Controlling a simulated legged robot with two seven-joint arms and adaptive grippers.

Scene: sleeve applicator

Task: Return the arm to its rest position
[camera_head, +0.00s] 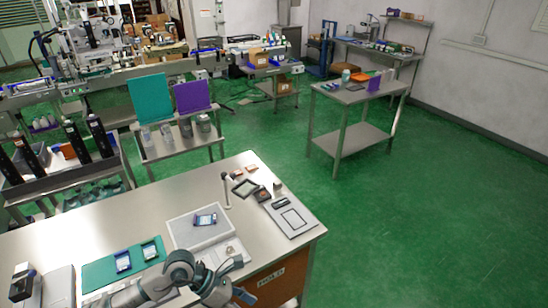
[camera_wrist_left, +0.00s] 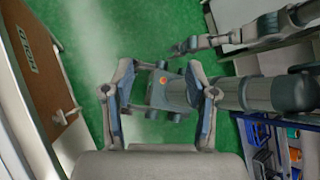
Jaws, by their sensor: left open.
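My left arm comes in at the bottom of the head view, and its gripper (camera_head: 240,279) is by the table's near side, just in front of a white tray (camera_head: 183,238). In the left wrist view the two fingers of the left gripper (camera_wrist_left: 160,82) stand wide apart with nothing held between them. Green floor and grey jointed links of my own body show behind them.
A brown HOLD panel (camera_head: 272,280) is below. Green floor (camera_head: 420,220) is clear to the right.

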